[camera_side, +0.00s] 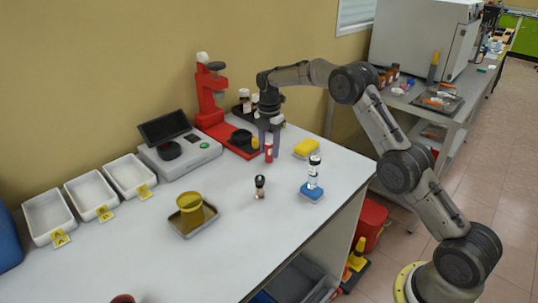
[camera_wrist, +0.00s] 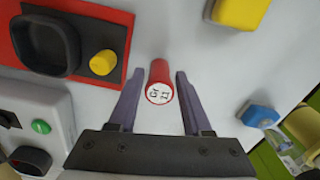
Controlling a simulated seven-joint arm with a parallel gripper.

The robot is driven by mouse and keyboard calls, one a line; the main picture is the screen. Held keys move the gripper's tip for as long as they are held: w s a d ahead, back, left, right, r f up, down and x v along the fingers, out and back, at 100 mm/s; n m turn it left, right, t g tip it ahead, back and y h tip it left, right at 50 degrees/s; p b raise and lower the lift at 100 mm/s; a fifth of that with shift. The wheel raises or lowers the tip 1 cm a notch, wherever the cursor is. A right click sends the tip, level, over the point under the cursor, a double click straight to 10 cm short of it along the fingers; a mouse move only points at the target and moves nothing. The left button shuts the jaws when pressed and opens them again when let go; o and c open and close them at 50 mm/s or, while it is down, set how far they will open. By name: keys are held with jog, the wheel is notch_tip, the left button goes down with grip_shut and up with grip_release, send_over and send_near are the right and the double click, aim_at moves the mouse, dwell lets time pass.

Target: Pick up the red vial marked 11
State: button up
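A red vial (camera_side: 268,153) stands on the white table just below my gripper in the side view. In the wrist view the red vial (camera_wrist: 159,74) shows its white top with dark marks that I cannot read for sure. My gripper (camera_wrist: 155,84) is open, with one finger to each side of the vial and a gap on both sides. In the side view my gripper (camera_side: 269,143) points down over the vial, its fingers near the vial's upper part. I cannot tell whether the fingertips reach down past its top.
A red device (camera_side: 211,104) with a base and yellow knob stands close left of my gripper. A yellow block (camera_side: 306,147) lies to the right. A blue-based bottle (camera_side: 312,186) and a small dark-capped vial (camera_side: 260,187) stand nearer the front. The table between them is clear.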

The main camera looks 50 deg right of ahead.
grip_shut()
jog(key=shift+r, duration=0.15)
